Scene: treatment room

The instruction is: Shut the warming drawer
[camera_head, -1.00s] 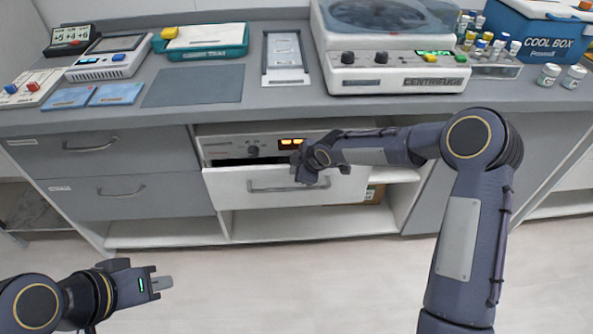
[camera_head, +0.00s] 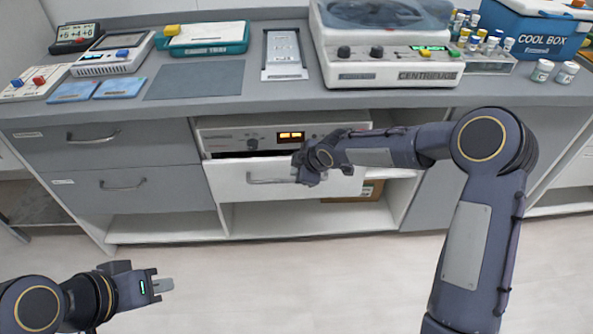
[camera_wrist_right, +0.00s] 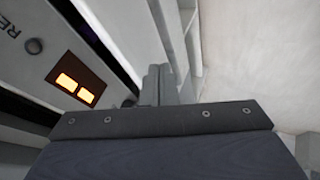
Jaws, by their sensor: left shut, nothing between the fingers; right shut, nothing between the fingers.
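The warming drawer (camera_head: 228,181) has a white front with a bar handle (camera_head: 262,181) and sits under the counter. It stands out a little, with a dark gap along its top below the control panel (camera_head: 222,139). My right gripper (camera_head: 304,172) is shut and empty at the drawer front, right of its middle, covering part of the handle; I cannot tell if it touches. In the right wrist view its fingers (camera_wrist_right: 158,85) are together near the white drawer front (camera_wrist_right: 120,30), with the lit display (camera_wrist_right: 76,88) at left. My left gripper (camera_head: 163,286) is shut and empty, low over the floor at left.
The counter (camera_head: 250,100) above holds a centrifuge (camera_head: 395,76), a cool box (camera_head: 535,30), vials and small devices. Two grey drawers (camera_head: 120,150) are closed at left. Open shelves lie below, with a cardboard box (camera_head: 370,191) at right. The floor in front is clear.

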